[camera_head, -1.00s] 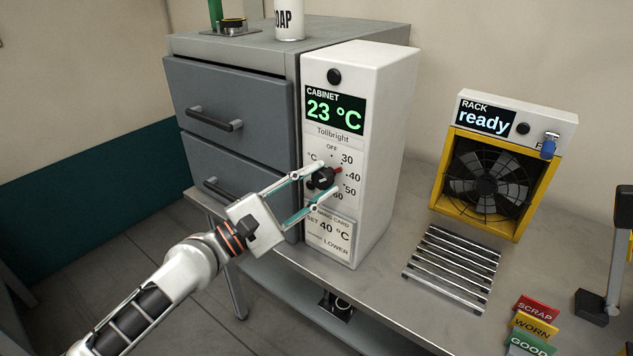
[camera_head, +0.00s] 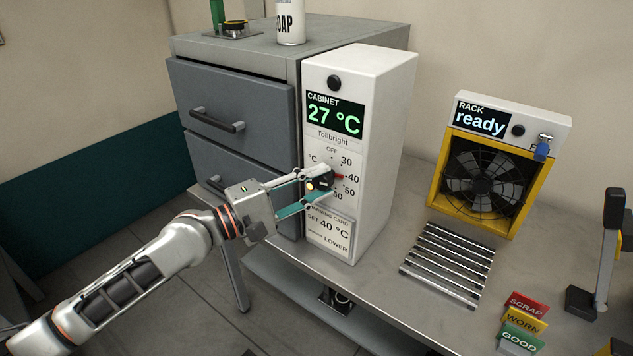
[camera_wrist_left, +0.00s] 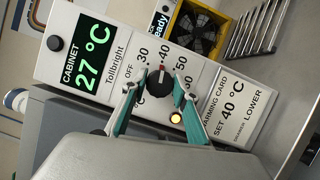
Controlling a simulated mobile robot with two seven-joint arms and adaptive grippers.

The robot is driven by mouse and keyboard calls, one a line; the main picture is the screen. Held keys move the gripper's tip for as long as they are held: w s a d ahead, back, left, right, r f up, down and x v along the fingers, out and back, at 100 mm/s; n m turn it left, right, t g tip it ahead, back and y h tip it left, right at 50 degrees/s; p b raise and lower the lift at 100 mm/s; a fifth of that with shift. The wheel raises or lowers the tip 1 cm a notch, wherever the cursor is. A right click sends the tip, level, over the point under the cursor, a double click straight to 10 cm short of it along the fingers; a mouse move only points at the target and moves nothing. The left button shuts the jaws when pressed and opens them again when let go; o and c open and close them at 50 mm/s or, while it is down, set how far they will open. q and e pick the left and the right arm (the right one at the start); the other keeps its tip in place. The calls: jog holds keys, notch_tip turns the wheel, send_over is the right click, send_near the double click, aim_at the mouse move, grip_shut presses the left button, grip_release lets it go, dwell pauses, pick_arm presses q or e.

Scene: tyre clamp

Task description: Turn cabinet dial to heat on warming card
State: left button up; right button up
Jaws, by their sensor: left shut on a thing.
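The white cabinet control unit (camera_head: 385,130) has a green display (camera_head: 335,115) reading 27 °C. Its black dial (camera_head: 319,181) sits on a scale marked OFF, 30, 40, 50 and 60. The dial's red pointer is at about 40; the dial also shows in the left wrist view (camera_wrist_left: 159,84). The warming card (camera_head: 329,231) below reads SET 40 °C and LOWER. My left gripper (camera_head: 318,188) is shut on the dial, its teal fingers on either side of it. An amber light (camera_wrist_left: 176,118) glows beside the dial. My right gripper is out of view.
Grey drawers (camera_head: 232,120) stand left of the unit, both closed. To the right are a yellow fan rack (camera_head: 442,165) reading "ready", a slatted metal rack (camera_head: 446,264) and coloured cards (camera_head: 524,322).

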pick_arm(q)
jog(key=o, duration=1.1)
jog(key=shift+c, duration=0.2)
jog(key=shift+a, duration=0.1)
jog(key=r+v, duration=0.1)
jog(key=v, duration=1)
jog(key=shift+s+a+f, duration=0.25)
jog(key=shift+a+f, duration=0.1)
jog(key=shift+f, duration=0.15)
